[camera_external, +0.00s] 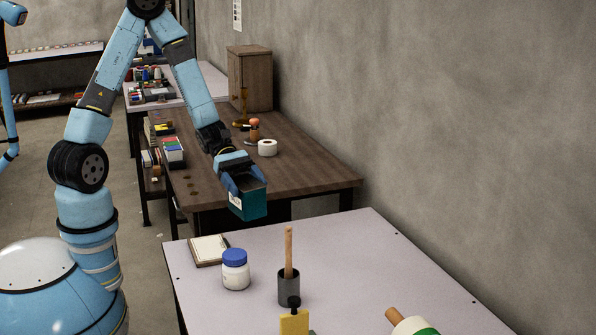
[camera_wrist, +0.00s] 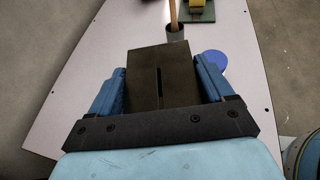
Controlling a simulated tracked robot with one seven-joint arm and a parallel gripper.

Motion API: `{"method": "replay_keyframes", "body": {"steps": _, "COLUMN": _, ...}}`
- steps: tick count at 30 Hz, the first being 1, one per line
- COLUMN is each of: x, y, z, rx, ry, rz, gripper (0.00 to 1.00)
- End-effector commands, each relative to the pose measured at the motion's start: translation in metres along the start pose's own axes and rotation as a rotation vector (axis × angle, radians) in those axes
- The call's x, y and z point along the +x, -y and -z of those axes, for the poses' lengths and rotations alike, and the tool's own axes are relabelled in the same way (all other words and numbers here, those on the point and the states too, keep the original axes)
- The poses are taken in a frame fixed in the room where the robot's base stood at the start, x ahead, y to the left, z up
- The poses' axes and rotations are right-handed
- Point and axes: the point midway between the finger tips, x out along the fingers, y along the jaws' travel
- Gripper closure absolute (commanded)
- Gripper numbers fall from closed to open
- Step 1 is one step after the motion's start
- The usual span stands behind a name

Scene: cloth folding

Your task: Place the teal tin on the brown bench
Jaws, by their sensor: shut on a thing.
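The teal tin (camera_external: 249,205) is a box with a pale label on one side. My gripper (camera_external: 242,186) is shut on it and holds it in the air, tilted slightly, between the brown bench and the pale table. In the wrist view the tin (camera_wrist: 160,78) shows as a dark top with a slot, between the blue fingers of my gripper (camera_wrist: 160,90). The brown bench (camera_external: 305,172) stands behind the tin in the outside view. The gap between tin and bench is hard to judge.
On the bench are a white tape roll (camera_external: 267,147), a colourful box (camera_external: 173,152) and a wooden cabinet (camera_external: 250,80). The bench's front right is clear. The pale table (camera_external: 390,265) holds a blue-lidded jar (camera_external: 235,268), a notepad (camera_external: 208,249) and a grey cup (camera_external: 289,287) with a stick.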

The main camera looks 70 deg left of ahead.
Motion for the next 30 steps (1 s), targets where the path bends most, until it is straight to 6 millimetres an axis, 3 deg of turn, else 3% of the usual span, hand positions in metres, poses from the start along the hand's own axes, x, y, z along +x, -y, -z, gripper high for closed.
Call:
{"method": "replay_keyframes", "body": {"steps": 5, "x": 0.001, "y": -0.008, "z": 0.001, "rx": -0.014, "ry": 0.000, "rz": -0.031, "gripper": 0.62}}
{"method": "replay_keyframes", "body": {"steps": 8, "x": 0.002, "y": -0.023, "z": 0.004, "rx": -0.038, "ry": 0.000, "rz": -0.088, "gripper": 0.62}}
{"method": "replay_keyframes", "body": {"steps": 19, "x": -0.013, "y": -0.118, "z": 0.020, "rx": -0.184, "ry": 0.000, "rz": -0.452, "gripper": 0.62}}
{"method": "replay_keyframes", "body": {"steps": 24, "x": -0.033, "y": -0.165, "z": 0.027, "rx": -0.262, "ry": 0.000, "rz": -0.643, "gripper": 0.62}}
{"method": "replay_keyframes", "body": {"steps": 30, "x": -0.062, "y": -0.208, "z": 0.030, "rx": -0.341, "ry": 0.001, "rz": -0.833, "gripper": 0.62}}
